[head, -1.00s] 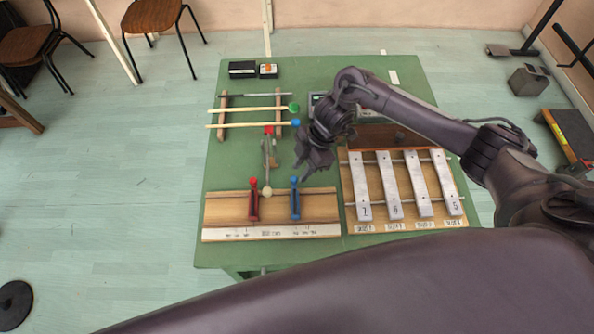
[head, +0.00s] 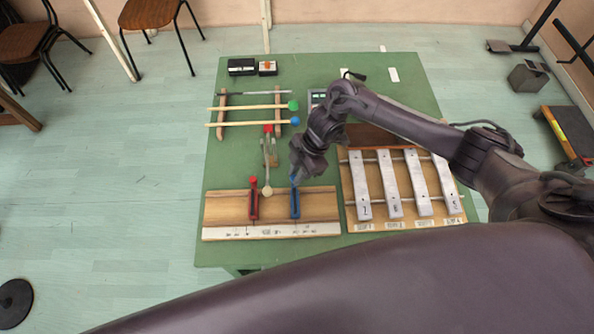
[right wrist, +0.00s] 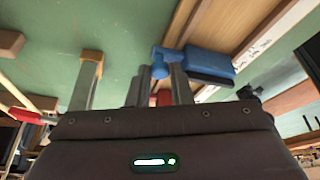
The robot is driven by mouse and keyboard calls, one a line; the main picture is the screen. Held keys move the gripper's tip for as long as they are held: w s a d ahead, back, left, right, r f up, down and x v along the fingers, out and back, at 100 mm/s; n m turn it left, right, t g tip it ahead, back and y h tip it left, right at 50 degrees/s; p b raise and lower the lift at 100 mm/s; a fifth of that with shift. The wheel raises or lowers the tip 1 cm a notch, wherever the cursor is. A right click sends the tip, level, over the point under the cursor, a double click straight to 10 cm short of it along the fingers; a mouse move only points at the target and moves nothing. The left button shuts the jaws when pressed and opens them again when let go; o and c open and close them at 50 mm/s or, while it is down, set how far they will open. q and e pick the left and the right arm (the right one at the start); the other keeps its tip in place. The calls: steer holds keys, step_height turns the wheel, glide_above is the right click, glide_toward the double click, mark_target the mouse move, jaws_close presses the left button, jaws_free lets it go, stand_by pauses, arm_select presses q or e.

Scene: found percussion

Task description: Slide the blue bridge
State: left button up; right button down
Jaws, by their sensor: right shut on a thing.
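The blue bridge (head: 295,205) stands on the wooden board (head: 225,207) at the front left of the green table. It also shows in the right wrist view (right wrist: 210,63), with its round blue knob between the fingertips. My right gripper (head: 296,179) is at the knob at the bridge's far end, shut on it; in the right wrist view the fingers (right wrist: 160,86) sit on either side of the knob. The red bridge (head: 253,204) stands to the left on the same board. A white marked strip (head: 270,231) runs along the board's front. My left gripper is out of view.
A metal-bar instrument (head: 402,218) stands just right of the board. A tuning fork (head: 267,152) and a round-headed stick lie behind the bridges. Green- and blue-headed mallets (head: 250,107) rest on a wooden rack farther back.

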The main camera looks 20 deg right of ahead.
steer(key=shift+w+a, duration=0.15)
steer(key=shift+a, duration=0.45)
steer(key=shift+w+a, duration=0.15)
steer(key=shift+a, duration=0.45)
steer(key=c, duration=1.6)
jaws_free()
steer(key=shift+o, duration=0.2)
steer(key=shift+w+a, duration=0.1)
steer(key=b+v, duration=0.1)
steer(key=v, duration=0.6)
steer(key=shift+r+b, duration=0.3)
steer(key=shift+r, duration=0.05)
